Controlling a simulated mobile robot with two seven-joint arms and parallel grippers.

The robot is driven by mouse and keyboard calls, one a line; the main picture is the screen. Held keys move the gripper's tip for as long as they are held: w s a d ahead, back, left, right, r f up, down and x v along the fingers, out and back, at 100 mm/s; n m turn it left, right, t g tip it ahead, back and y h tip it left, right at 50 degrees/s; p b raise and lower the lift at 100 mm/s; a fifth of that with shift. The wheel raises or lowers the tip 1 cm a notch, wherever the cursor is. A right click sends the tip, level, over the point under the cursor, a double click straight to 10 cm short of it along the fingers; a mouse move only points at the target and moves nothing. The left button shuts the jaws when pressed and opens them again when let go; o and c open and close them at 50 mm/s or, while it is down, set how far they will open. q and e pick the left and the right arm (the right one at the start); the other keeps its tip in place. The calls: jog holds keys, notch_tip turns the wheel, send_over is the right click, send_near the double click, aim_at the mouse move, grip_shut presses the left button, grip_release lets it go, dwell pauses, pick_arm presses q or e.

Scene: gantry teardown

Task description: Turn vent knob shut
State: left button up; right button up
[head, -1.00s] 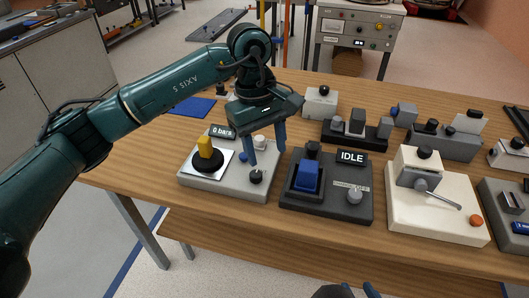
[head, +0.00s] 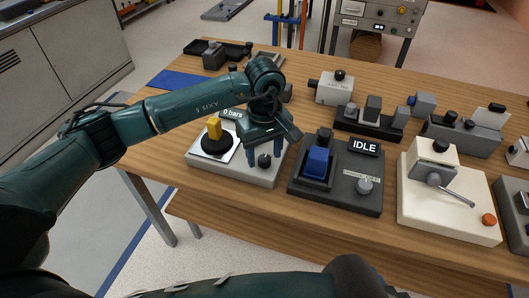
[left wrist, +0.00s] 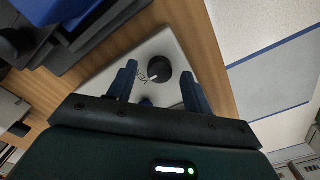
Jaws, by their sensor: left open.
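The vent knob (head: 264,161) is a small round black knob at the front right of a light grey panel (head: 235,172). In the left wrist view the vent knob (left wrist: 159,69) has a white pointer line and partly covered lettering starting "VEN" beside it. My left gripper (head: 265,155) points down over it, open, with one blue finger on each side. In the left wrist view my left gripper (left wrist: 158,82) has gaps between its fingers and the knob; contact is not visible. The panel's display (head: 233,113) reads "0 bars". My right gripper is not in view.
The same panel carries a yellow handle (head: 214,128) on a black disc. Right of it stands a dark box (head: 340,196) with a blue rocker and an "IDLE" display, then a cream lever unit (head: 447,213). A blue mat (head: 185,80) lies behind. The table's front edge is close.

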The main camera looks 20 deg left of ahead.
pick_arm(q)
jog(key=shift+f, duration=0.4)
jog(key=shift+c, duration=0.2)
jog(key=c, duration=0.9)
